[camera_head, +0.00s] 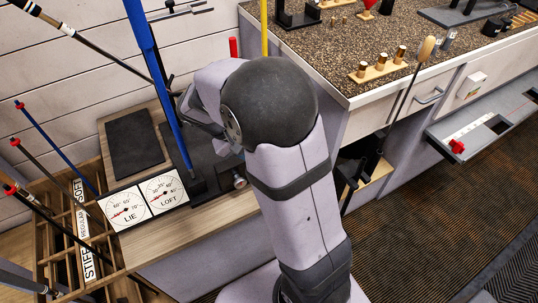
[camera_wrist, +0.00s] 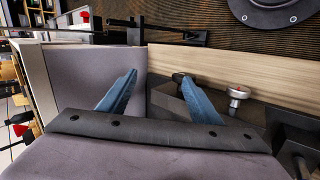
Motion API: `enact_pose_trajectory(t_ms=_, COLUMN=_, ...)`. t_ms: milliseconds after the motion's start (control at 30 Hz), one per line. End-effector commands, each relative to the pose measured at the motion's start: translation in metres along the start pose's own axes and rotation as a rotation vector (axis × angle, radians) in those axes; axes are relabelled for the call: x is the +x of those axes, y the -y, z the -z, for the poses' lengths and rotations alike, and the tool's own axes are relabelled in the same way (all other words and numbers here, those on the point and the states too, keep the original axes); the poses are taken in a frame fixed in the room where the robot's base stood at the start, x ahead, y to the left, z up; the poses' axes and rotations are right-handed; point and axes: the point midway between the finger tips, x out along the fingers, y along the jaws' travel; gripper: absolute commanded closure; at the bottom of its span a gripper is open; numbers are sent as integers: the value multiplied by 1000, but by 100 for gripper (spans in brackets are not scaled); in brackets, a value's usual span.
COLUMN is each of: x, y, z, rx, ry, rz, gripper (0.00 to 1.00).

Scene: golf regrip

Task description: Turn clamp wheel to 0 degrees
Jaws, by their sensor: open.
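A small silver round knob, which looks like the clamp wheel (camera_wrist: 237,92), shows in the wrist view just right of my fingers, on a dark block. It also shows in the head view (camera_head: 239,181), at the dark machine base beside my arm. Its angle cannot be read. My gripper (camera_wrist: 157,77) is open, its two blue fingers apart with nothing held between them. The right finger is nearer the wheel and does not appear to touch it. In the head view my arm hides most of the gripper.
The lie dial (camera_head: 124,208) and loft dial (camera_head: 164,190) stand left of the base. A rack of shafts (camera_head: 60,235) is at left. A speckled counter (camera_head: 345,50) is at upper right. The carpet is clear at lower right.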

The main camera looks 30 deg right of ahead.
Motion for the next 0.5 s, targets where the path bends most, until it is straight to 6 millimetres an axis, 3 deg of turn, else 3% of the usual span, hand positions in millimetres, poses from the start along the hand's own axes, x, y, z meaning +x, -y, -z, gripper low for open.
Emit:
enact_pose_trajectory(t_ms=33, x=-4, y=-29, z=-6, rx=35, ry=47, rz=-3, gripper=42)
enact_pose_trajectory(t_ms=200, x=12, y=-92, z=-36, rx=150, ry=213, rz=5, gripper=42)
enact_pose_trajectory(t_ms=367, x=24, y=-110, z=-69, rx=282, ry=368, rz=92, gripper=42)
enact_pose_trajectory(t_ms=500, x=28, y=-95, z=-81, rx=362, ry=448, rz=256, gripper=42)
